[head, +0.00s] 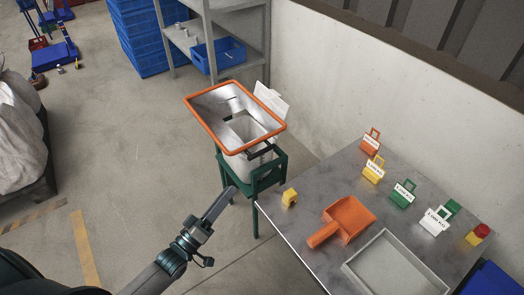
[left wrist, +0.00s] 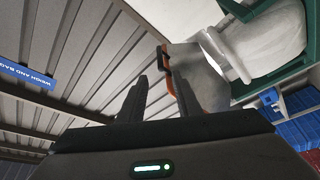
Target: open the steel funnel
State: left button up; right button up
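The steel funnel (head: 212,104) has an orange rim and sits on a green stand (head: 262,178) left of the table. A white bag or sleeve (head: 246,165) is under it, and a dark bar (head: 262,152) shows below the rim's front edge. My left gripper (head: 222,198) is in front of the stand, apart from the funnel. In the left wrist view my left gripper (left wrist: 160,88) has its two fingers apart with nothing between them. The funnel's grey side (left wrist: 205,75) and a dark handle-like part (left wrist: 162,58) appear beyond the fingertips. My right gripper is not in view.
The grey table (head: 302,222) at right holds an orange scoop (head: 350,216), a pale tray (head: 385,272), a yellow block (head: 289,197) and several coloured, labelled tags. A shelf (head: 198,42) with a blue bin (head: 217,57) stands behind.

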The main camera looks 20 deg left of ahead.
aim_at(261, 152)
pick_arm(q)
jog(key=shift+w, duration=0.1)
